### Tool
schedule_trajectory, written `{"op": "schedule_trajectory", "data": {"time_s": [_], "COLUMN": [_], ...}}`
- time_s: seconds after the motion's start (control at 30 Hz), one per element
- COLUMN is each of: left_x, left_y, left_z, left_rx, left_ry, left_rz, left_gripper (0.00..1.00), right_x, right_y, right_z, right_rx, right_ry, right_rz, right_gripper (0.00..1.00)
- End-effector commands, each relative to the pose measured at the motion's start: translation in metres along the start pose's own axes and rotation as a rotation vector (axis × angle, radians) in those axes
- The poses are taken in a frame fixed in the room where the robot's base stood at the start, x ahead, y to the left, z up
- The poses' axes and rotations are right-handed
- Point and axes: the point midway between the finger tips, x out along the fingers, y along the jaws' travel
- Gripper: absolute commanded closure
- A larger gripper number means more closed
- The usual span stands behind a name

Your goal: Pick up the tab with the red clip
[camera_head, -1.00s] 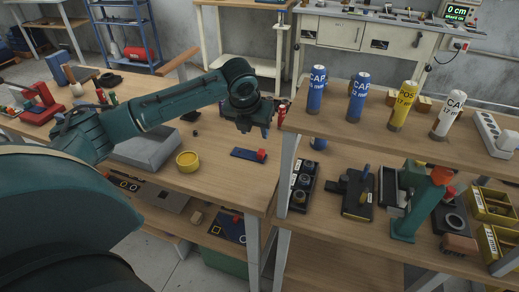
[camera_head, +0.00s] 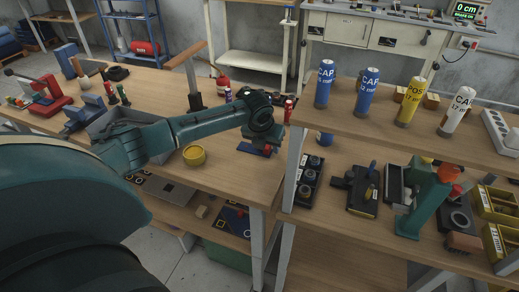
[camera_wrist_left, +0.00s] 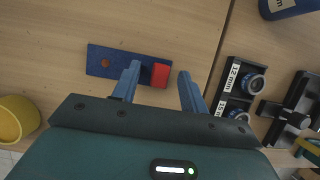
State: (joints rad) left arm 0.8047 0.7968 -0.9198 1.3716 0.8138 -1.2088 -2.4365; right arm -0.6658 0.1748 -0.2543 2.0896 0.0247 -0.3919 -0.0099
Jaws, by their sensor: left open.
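The tab (camera_wrist_left: 110,64) is a flat dark blue strip with a red clip (camera_wrist_left: 160,75) at one end and an orange-brown round spot at the other. It lies on the wooden bench top in the left wrist view. In the head view the tab (camera_head: 250,149) is partly hidden below my left gripper (camera_head: 262,144). In the left wrist view the left gripper (camera_wrist_left: 157,80) is open and empty, its fingertips on either side of the red clip in the picture. I cannot tell its exact height above the tab. My right gripper is not in view.
A yellow bowl (camera_head: 194,156) stands left of the tab. A higher shelf (camera_head: 400,125) to the right carries blue, yellow and white cylinders. Black holders with ring parts (camera_wrist_left: 240,88) sit on the lower level beyond the bench edge. Bare wood surrounds the tab.

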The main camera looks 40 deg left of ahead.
Motion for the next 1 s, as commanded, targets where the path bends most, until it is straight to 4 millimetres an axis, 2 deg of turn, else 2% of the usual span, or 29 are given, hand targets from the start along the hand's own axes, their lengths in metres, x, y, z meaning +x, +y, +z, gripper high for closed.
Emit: {"op": "schedule_trajectory", "data": {"time_s": [0.13, 0.67, 1.0], "left_x": [-0.0002, -0.0007, -0.0058], "left_y": [0.0, 0.0002, 0.0002], "left_z": [-0.0001, 0.0001, 0.0029], "left_rx": [0.0, 0.0, 0.0], "left_ry": [0.0, 0.0, -0.002], "left_rz": [0.0, 0.0, 0.0], "left_gripper": [0.57, 1.0, 1.0], "right_x": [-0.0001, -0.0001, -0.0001], "right_y": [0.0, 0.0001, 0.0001], "right_z": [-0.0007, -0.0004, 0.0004], "right_rx": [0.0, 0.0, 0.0], "right_ry": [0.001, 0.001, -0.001], "right_rz": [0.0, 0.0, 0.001], "right_gripper": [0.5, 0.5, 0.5]}}
